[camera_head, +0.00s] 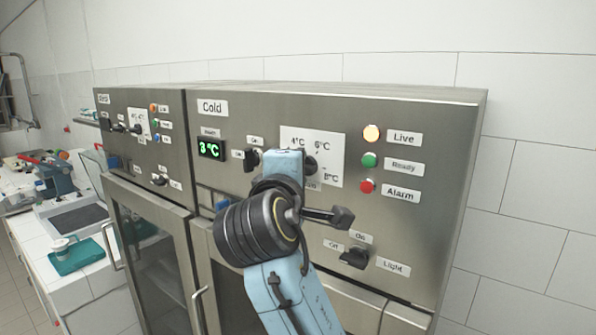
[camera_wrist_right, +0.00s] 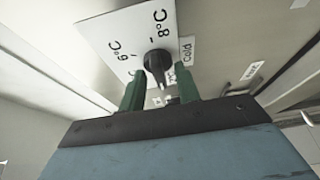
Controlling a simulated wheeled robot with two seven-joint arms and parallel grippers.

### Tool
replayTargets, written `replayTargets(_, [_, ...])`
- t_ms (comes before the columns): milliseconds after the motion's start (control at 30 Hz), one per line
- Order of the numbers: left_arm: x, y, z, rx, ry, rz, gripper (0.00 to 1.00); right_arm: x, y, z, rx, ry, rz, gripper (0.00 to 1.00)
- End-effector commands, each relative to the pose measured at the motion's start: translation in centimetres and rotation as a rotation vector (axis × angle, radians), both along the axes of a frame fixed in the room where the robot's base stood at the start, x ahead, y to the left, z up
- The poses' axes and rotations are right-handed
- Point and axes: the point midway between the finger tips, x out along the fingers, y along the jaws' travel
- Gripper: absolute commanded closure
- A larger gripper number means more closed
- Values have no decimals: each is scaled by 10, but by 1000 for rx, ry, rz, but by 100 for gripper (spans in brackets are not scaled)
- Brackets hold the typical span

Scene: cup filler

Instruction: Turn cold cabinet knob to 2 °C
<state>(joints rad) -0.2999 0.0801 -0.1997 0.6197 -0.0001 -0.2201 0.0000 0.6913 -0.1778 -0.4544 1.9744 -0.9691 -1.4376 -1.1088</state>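The cold cabinet (camera_head: 235,100) has a steel front with a "Cold" label. Its green display (camera_head: 210,149) appears to read 3 °C. The black temperature knob (camera_head: 311,166) sits on a white dial plate (camera_head: 329,143); my right arm partly covers both in the head view. The labels 4 °C, 6 °C and 8 °C show there. In the right wrist view the knob (camera_wrist_right: 157,64) lies just ahead of my right gripper (camera_wrist_right: 160,88), between the lines of its two spread green fingers. The gripper is open, and I see no contact. My left gripper is not in view.
A black knob (camera_head: 252,159) is left of the dial, and a light knob (camera_head: 354,257) is lower right. Live (camera_head: 371,133), Ready (camera_head: 369,160) and Alarm (camera_head: 367,186) lamps are at right. A similar cabinet (camera_head: 130,165) adjoins at left, beside a cluttered bench (camera_head: 30,245).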

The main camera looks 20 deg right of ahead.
Motion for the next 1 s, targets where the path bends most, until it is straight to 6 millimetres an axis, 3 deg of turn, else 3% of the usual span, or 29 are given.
replayTargets(167, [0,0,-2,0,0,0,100,-4,2,0,0,-1,1,67])
replayTargets(600, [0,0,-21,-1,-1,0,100,-59,34,-1,1,-2,2,67])
replayTargets(1000, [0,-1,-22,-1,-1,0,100,-66,37,0,0,0,0,67])
